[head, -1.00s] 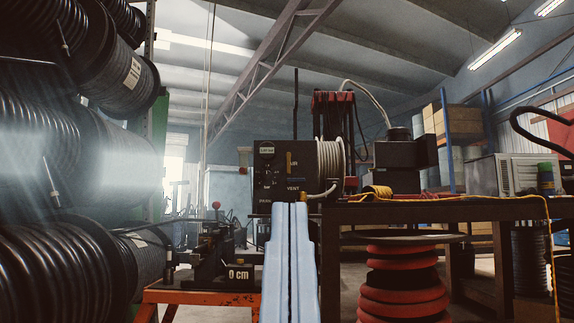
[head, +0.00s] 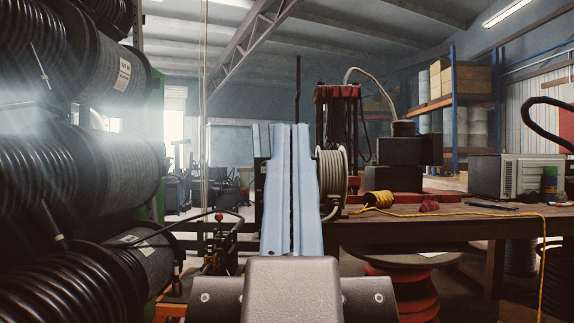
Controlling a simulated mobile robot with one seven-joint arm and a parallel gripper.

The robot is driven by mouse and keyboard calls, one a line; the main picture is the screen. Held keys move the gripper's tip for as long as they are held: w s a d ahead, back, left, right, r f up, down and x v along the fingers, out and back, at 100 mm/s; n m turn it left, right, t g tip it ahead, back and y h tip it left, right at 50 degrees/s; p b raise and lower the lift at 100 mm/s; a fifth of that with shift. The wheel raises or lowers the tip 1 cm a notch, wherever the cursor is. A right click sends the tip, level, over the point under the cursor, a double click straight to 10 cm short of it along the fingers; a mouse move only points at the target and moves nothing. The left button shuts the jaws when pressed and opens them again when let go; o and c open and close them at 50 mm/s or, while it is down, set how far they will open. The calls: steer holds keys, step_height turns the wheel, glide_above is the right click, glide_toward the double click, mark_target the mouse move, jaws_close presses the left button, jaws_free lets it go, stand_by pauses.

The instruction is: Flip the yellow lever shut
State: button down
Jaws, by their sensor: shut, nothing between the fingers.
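My gripper (head: 291,130) points straight ahead in the middle of the head view, its two pale blue fingers shut together with nothing between them. The fingers stand in front of the dark control box (head: 258,178), and only a thin strip of its left edge shows. The yellow lever on the box's face is hidden behind the fingers, so I cannot tell its position now or whether the fingertips touch it.
A pale hose reel (head: 332,176) is just right of the fingers. A wooden workbench (head: 480,224) extends right, with a yellow cord roll (head: 378,199) on it. Black hose coils (head: 110,175) fill the left side. A red-knobbed tool (head: 219,218) stands lower left.

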step_height(320, 180, up, 34)
steer(key=p, duration=3.1)
steer(key=shift+r+p, duration=0.15)
steer(key=shift+p, duration=0.2)
